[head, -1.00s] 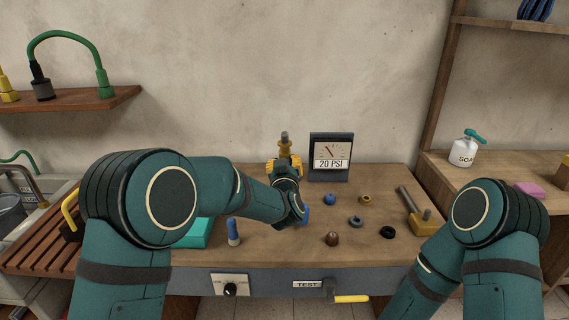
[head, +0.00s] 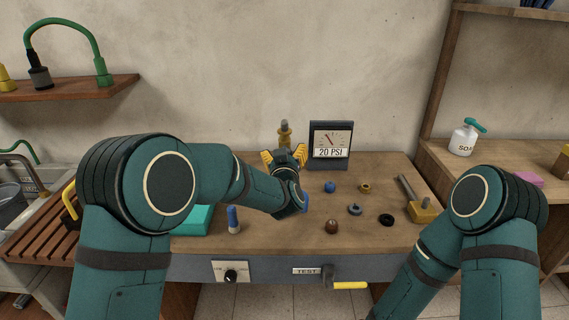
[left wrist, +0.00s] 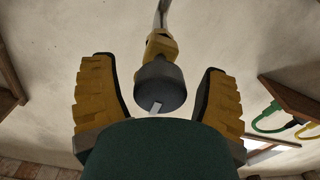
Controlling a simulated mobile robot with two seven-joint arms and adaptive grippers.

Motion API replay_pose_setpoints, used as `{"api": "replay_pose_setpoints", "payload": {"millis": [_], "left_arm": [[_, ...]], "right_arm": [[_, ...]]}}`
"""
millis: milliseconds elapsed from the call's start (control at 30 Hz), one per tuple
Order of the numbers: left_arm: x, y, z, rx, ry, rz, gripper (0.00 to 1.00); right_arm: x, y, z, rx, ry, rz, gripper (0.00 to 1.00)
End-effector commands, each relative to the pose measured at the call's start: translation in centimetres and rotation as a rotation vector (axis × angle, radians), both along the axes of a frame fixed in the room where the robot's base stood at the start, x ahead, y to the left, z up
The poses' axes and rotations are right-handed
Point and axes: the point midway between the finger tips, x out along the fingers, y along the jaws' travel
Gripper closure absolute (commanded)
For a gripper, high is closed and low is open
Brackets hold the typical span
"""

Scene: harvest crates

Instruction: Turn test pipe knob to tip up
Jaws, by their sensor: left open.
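A brass-coloured fitting with a grey top (head: 285,133) stands upright at the back of the bench, left of the gauge. In the left wrist view the brass fitting (left wrist: 160,45) carries a dark round knob (left wrist: 160,83) with a short pale mark low on its face. My left gripper (head: 284,157) is open, its yellow fingers spread in front of the fitting. In the left wrist view its fingertips (left wrist: 158,75) lie either side of the knob, with gaps on both sides. The knob is hidden behind my gripper in the head view. My right gripper is out of view.
The gauge (head: 331,140) reads 20 PSI. Several small caps and rings, a hammer-like tool (head: 415,205) and a blue-topped tube (head: 233,220) are on the bench (head: 290,239). A dial (head: 230,276) and a yellow-handled TEST lever (head: 348,284) are on its front.

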Motion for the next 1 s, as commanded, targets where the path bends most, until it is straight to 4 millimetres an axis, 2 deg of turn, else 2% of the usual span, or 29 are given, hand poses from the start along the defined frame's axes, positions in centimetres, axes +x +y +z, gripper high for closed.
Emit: {"api": "replay_pose_setpoints", "payload": {"millis": [167,400,600,800,1000], "left_arm": [[-2.6,0.0,0.1,0.0,0.001,-0.002,0.25],[-7.5,0.0,0.0,0.0,0.002,-0.002,0.25],[-10.4,0.0,0.0,0.001,0.003,-0.002,0.25],[-11.5,0.0,-0.1,0.001,0.003,-0.002,0.25],[-11.6,0.0,-0.1,0.001,0.003,-0.001,0.25]], "right_arm": [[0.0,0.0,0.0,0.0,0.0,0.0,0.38],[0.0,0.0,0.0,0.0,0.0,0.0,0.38],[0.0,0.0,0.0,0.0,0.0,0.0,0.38],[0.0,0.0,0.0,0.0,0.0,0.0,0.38],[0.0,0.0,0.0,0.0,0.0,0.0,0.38]]}}
